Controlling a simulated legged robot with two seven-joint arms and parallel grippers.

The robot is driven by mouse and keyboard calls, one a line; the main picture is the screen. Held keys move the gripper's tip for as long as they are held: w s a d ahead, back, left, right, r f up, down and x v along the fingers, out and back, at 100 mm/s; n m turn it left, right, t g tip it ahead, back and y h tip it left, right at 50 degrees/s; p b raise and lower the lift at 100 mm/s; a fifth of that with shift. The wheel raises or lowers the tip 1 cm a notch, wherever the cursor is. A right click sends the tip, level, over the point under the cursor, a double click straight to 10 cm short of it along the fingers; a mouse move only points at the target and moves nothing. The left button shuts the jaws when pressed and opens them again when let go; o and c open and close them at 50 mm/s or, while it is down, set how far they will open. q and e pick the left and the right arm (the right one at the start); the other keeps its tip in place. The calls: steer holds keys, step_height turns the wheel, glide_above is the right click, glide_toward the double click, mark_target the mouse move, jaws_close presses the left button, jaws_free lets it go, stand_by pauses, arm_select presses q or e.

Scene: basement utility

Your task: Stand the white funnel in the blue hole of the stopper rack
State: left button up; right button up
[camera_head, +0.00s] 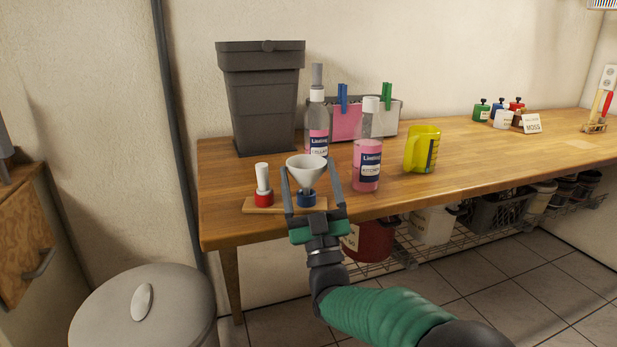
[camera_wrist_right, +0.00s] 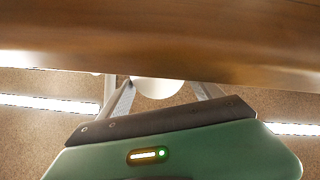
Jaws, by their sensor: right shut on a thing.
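The white funnel (camera_head: 306,172) is upright, wide mouth up, between the fingers of my right gripper (camera_head: 308,168), which is shut on it. In the right wrist view a white rounded part of the funnel (camera_wrist_right: 158,89) shows between the fingers (camera_wrist_right: 160,95). The stopper rack (camera_head: 262,208) is a small wooden base near the table's front left. Its blue hole (camera_head: 306,199) is directly under the funnel, and the spout reaches down to it in the picture. I cannot tell how deep the spout sits. The red hole (camera_head: 263,199) holds a white stopper (camera_head: 262,177). My left gripper is out of view.
Pink-liquid bottles (camera_head: 367,165) (camera_head: 317,125) stand close right of and behind the funnel. A yellow jug (camera_head: 422,150) is further right, and a grey bin (camera_head: 262,100) stands behind.

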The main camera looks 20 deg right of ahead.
steer(key=o, duration=1.6)
steer(key=shift+c, duration=0.2)
steer(key=b+v, duration=0.3)
steer(key=v, duration=1.4)
steer(key=w+f+g+y, duration=0.1)
steer(key=w+f+g, duration=0.25)
steer(key=f, duration=0.25)
steer(key=w+f+g, duration=0.2)
steer(key=f+g, duration=0.3)
steer(key=f, duration=0.1)
steer(key=s+f+m+g, duration=0.1)
steer(key=s+f+g, duration=0.2)
steer(key=f+g, duration=0.55)
steer(key=s+d+f+m+g, duration=0.1)
steer(key=s+f+g, duration=0.3)
steer(key=s+f, duration=0.45)
steer(key=s+f+m+g, duration=0.1)
steer(key=s+f+g, duration=0.3)
steer(key=s, duration=0.7)
steer(key=w+p+v, duration=0.3)
steer(key=p+v, duration=1.4)
steer(key=p, duration=0.1)
steer(key=w+r+p+v, duration=0.1)
steer(key=w+p+v, duration=0.3)
steer(key=p+v, duration=1.3)
steer(key=shift+r+p, duration=0.65)
steer(key=shift+p, duration=0.35)
